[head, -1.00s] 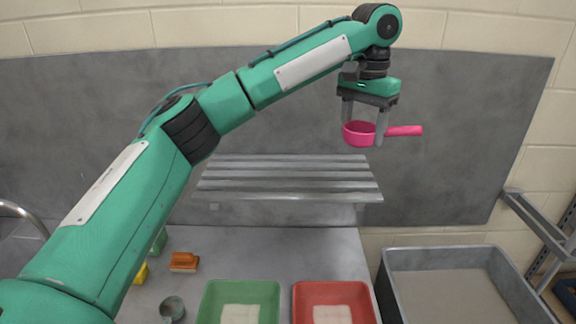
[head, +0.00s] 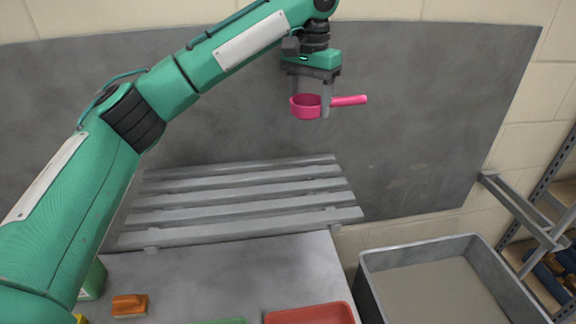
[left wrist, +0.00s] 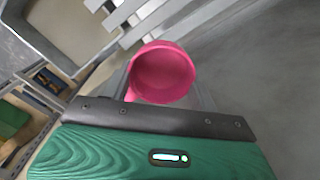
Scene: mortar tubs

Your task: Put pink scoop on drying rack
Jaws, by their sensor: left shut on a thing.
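The pink scoop (head: 306,107) is in my left gripper (head: 326,108), upright, with its handle pointing right in the head view. The gripper is shut on it and holds it in the air above the drying rack's (head: 240,205) back right part, apart from the slats. In the left wrist view the scoop's round bowl (left wrist: 163,74) shows between the fingers, with rack slats (left wrist: 150,12) beyond it. The rack is a grey slatted shelf against the wall, and its slats are bare. My right gripper is out of view.
A red tub (head: 310,314) and a green tub (head: 222,321) stand on the bench in front. An orange-brown block (head: 129,305) lies at the left. A large grey basin (head: 440,285) is at the right, near a metal shelf frame (head: 520,212).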

